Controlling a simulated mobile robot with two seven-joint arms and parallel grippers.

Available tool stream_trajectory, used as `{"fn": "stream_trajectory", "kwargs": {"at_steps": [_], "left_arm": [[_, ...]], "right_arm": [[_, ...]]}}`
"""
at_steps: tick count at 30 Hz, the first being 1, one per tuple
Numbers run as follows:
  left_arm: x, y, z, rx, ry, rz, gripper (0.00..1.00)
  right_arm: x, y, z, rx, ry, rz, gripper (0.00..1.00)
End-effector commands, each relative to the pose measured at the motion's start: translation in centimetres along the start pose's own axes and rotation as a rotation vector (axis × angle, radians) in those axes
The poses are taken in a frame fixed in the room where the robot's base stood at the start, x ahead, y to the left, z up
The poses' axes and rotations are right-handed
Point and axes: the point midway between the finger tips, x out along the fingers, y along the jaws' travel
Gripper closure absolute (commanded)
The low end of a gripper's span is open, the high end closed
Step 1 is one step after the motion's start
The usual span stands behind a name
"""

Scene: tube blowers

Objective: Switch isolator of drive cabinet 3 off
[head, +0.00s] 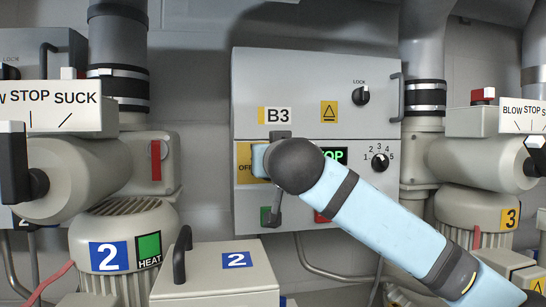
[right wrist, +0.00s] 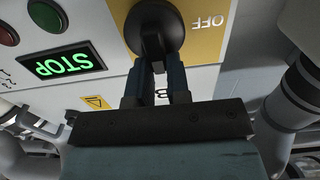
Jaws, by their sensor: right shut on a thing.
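The drive cabinet labelled B3 (head: 300,90) is in the middle of the head view. Its isolator is a black rotary knob (right wrist: 155,25) on a yellow plate (right wrist: 207,42) marked OFF, seen upside down in the right wrist view. My right gripper (right wrist: 160,68) is shut on the knob's handle, one finger on each side. The handle points toward the B3 label, away from the OFF mark. In the head view my right arm hides the knob; a strip of the yellow plate (head: 243,160) shows. My left gripper is not in view.
A green STOP display (right wrist: 65,62), also partly visible in the head view (head: 335,156), sits beside the isolator. A numbered selector (head: 380,161), a LOCK knob (head: 361,95) and a handle (head: 396,97) are to the right. Blower 2 (head: 120,240) stands left, blower 3 (head: 475,205) right.

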Motion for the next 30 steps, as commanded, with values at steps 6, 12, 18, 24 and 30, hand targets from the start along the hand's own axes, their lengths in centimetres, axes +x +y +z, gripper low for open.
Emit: {"fn": "stream_trajectory", "kwargs": {"at_steps": [6,12,18,24,30], "left_arm": [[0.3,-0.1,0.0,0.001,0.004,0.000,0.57],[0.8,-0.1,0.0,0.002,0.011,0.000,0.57],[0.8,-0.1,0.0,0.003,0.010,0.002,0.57],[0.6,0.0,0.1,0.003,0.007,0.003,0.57],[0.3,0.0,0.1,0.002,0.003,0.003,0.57]], "right_arm": [[0.0,-0.2,0.1,-0.071,-0.002,-0.001,1.00],[0.1,-0.6,0.2,-0.214,-0.002,0.000,1.00],[0.1,-1.0,0.3,-0.400,-0.002,0.000,1.00],[0.1,-1.4,0.5,-0.592,-0.002,0.000,1.00],[0.1,-1.8,0.7,-0.782,-0.002,0.000,1.00]]}}
